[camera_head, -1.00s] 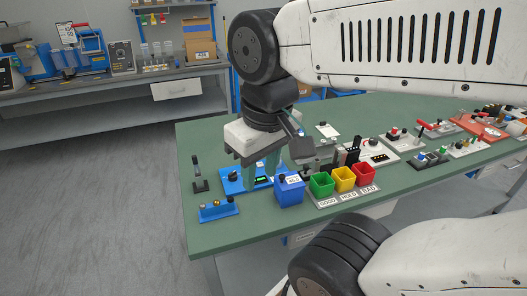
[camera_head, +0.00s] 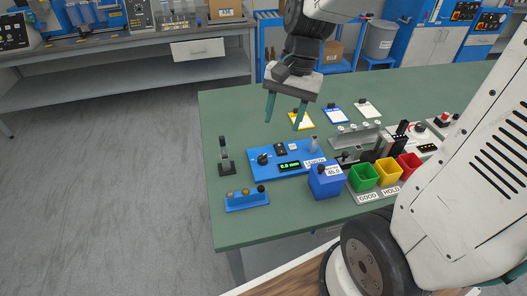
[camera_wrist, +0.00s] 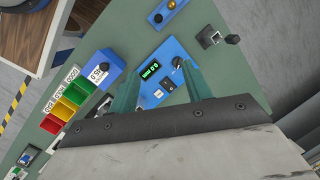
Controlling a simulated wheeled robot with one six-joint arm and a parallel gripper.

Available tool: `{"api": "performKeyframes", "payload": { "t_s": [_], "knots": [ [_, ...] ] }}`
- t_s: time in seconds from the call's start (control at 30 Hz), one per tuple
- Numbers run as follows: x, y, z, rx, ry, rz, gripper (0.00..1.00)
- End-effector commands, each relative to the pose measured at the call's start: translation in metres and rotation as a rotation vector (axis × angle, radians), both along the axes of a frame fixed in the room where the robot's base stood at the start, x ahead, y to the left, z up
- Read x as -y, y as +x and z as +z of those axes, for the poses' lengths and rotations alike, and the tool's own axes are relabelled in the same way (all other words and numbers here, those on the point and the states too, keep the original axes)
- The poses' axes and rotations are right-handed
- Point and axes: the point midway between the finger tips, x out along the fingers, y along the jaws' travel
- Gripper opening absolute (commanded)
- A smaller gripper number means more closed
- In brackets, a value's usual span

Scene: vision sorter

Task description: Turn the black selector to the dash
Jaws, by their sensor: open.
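The black selector (camera_head: 263,159) is a small round knob at the left end of the blue gauge panel (camera_head: 262,172) on the green table. A green digital display (camera_head: 289,166) sits to its right. In the wrist view the selector (camera_wrist: 178,62) shows close to the tip of the right-hand finger, beside the lit display (camera_wrist: 150,70). Its dash marking is too small to read. My gripper (camera_head: 283,124) is open and empty, its two teal fingers pointing down above and behind the panel. In the wrist view my gripper (camera_wrist: 161,66) frames the panel between its fingers.
A blue box (camera_head: 327,181) stands right of the panel, with green (camera_head: 363,177), yellow (camera_head: 389,171) and red (camera_head: 410,166) bins beyond. A blue block with knobs (camera_head: 247,199) lies in front. A black upright lever (camera_head: 225,157) stands left. Cards (camera_head: 335,113) lie behind.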

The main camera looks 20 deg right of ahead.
Motion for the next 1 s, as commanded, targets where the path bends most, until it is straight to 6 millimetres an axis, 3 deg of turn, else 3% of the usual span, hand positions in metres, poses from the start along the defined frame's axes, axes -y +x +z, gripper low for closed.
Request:
{"api": "performKeyframes", "payload": {
  "t_s": [0.2, 0.4, 0.67, 1.0],
  "knots": [
    [0.006, 0.050, -0.057, -0.127, 0.057, -0.276, 0.49],
    [0.011, 0.075, -0.094, -0.199, 0.080, -0.445, 0.49],
    [0.008, 0.080, -0.118, -0.226, 0.086, -0.503, 0.49],
    [-0.011, 0.074, -0.165, -0.225, 0.086, -0.502, 0.49]
  ]
}}
